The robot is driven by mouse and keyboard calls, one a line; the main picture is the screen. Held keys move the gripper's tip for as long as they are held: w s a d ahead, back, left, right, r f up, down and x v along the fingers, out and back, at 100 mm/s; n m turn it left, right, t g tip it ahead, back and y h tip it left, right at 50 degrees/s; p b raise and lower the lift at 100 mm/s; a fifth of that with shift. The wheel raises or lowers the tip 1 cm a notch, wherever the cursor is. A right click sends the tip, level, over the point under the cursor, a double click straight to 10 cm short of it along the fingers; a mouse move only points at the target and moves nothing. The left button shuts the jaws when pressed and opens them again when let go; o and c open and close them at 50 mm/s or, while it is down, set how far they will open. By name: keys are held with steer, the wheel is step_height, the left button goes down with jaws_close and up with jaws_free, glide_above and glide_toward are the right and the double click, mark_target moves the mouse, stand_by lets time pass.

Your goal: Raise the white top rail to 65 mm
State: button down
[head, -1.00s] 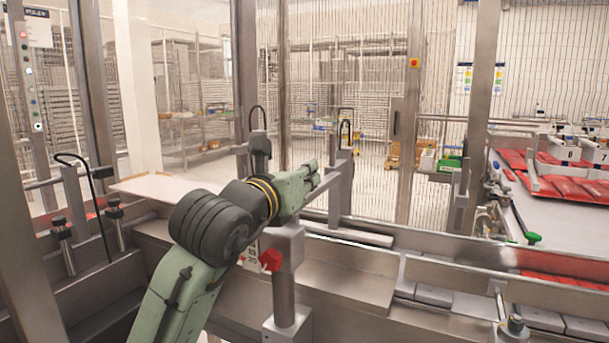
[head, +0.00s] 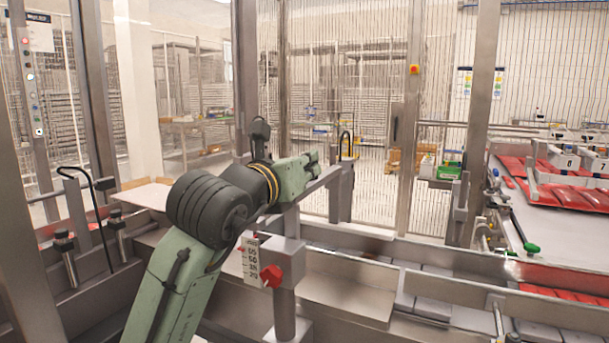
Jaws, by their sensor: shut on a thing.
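A pale grey-white rail (head: 328,178), which I take to be the top rail, runs away from me just behind my arm. My arm covers its near part. The far end of my arm, at my gripper (head: 313,160), lies against it in the picture. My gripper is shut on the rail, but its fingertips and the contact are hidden. A white height scale (head: 252,263) with black numbers hangs below my wrist, partly covered. I cannot read the rail's height from it. A red knob (head: 270,275) sits at the clamp on a grey post (head: 285,310).
A grey post with a cable (head: 346,180) stands at the rail's far end. Another cabled post (head: 76,205) stands at left. A metal conveyor wall (head: 340,285) runs below my arm. Red packs (head: 575,195) lie at right. Steel frame uprights (head: 478,120) bound the space.

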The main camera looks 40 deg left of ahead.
steer(key=c, duration=1.7)
jaws_free()
steer(key=shift+d+r, duration=0.1)
steer(key=shift+r, duration=0.25)
steer(key=shift+o, duration=0.2)
steer(key=shift+f, duration=0.15)
steer(key=v, duration=1.2)
steer(key=shift+f, duration=0.15)
